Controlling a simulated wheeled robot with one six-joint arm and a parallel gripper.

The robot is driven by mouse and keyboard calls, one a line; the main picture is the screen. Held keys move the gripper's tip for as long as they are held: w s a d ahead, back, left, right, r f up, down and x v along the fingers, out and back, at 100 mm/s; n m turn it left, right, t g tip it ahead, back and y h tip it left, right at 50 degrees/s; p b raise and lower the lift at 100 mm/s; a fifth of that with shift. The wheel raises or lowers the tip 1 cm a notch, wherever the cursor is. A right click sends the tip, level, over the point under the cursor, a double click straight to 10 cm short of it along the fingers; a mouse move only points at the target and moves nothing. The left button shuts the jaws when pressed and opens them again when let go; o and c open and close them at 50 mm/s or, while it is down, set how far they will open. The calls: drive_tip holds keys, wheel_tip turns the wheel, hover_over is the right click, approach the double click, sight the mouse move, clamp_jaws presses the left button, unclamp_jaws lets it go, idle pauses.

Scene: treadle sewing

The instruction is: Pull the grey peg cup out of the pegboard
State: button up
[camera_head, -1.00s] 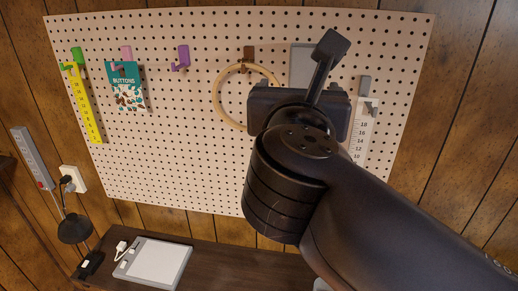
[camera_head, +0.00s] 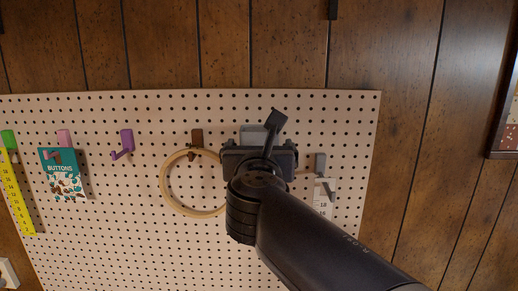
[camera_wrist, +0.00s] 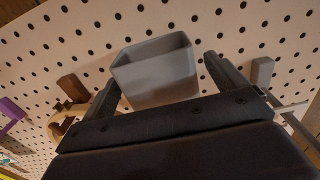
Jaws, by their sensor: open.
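The grey peg cup (camera_wrist: 155,72) hangs on the pegboard (camera_head: 331,110) and shows in the wrist view between the two fingers of my gripper (camera_wrist: 162,75). The fingers stand apart, one on each side of the cup, with a gap visible at the right. I cannot tell whether the left finger touches it. In the head view my gripper (camera_head: 262,150) covers most of the cup, and only its grey top (camera_head: 254,132) shows above the gripper body.
A wooden hoop (camera_head: 167,196) hangs on a brown hook (camera_head: 197,138) left of my gripper. A grey hook (camera_head: 320,162) with a white ruler (camera_head: 324,196) is close on the right. Farther left are a purple hook (camera_head: 124,144), a buttons packet (camera_head: 62,172) and a yellow tape (camera_head: 14,197).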

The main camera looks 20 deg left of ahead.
drive_tip(key=c, duration=1.5)
drive_tip(key=shift+o, duration=0.2)
drive_tip(key=shift+s+f, duration=0.1)
drive_tip(key=shift+s, duration=0.3)
drive_tip(key=shift+s+d, duration=0.15)
drive_tip(key=shift+s, duration=0.25)
drive_tip(key=shift+s+d, duration=0.1)
drive_tip(key=shift+s, duration=0.4)
idle(0.5)
drive_tip(key=v, duration=0.5)
idle(0.7)
